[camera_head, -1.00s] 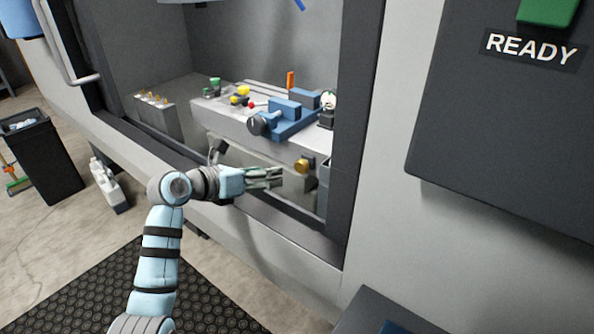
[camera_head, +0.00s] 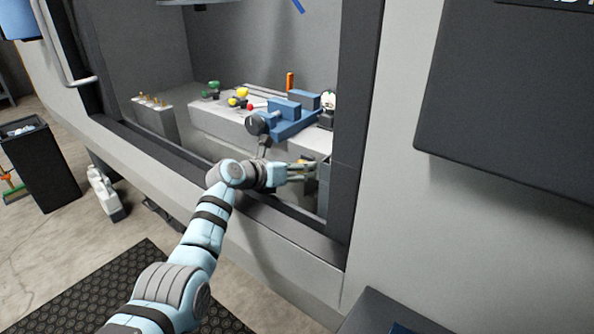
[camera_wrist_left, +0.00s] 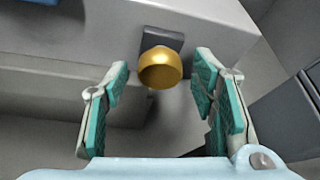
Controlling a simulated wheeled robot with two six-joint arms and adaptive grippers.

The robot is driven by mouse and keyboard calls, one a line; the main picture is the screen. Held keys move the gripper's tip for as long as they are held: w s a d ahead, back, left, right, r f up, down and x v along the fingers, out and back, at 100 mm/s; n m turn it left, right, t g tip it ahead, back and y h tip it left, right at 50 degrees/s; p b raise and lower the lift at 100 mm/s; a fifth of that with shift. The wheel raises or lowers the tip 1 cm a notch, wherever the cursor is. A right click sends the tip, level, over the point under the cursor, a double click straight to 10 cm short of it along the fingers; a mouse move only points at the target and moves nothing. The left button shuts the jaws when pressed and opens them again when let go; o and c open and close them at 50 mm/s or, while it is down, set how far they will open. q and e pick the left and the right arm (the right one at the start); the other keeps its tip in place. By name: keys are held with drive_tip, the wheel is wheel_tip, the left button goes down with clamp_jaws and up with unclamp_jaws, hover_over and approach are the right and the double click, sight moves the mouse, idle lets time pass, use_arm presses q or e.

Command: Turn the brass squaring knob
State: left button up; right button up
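The brass squaring knob (camera_wrist_left: 160,70) shows in the left wrist view as a round gold knob on a dark mount on the front of a light grey block. My left gripper (camera_wrist_left: 155,92) is open, with its teal-padded fingers on either side of the knob's near end. I cannot see either finger touching it. In the head view my left gripper (camera_head: 308,170) reaches through the booth opening to the front of the grey bench, and the knob is mostly hidden behind its fingers. My right gripper is not in view.
The grey bench (camera_head: 215,117) carries a blue vise (camera_head: 290,127) with a dark round handle, and small coloured knobs. The booth's dark frame (camera_head: 352,150) stands close right of my left gripper. A grey block with brass pins (camera_head: 155,118) is at the left.

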use_arm(q)
drive_tip(key=c, duration=1)
drive_tip(key=shift+c, duration=0.2)
drive_tip(key=shift+m+t+y+p, duration=1.1)
drive_tip(key=shift+m+y+p, duration=0.4)
drive_tip(key=shift+m+p, duration=1.05)
drive_tip(key=shift+p, duration=0.3)
drive_tip(key=o, duration=1.2)
drive_tip(key=shift+c, duration=0.2)
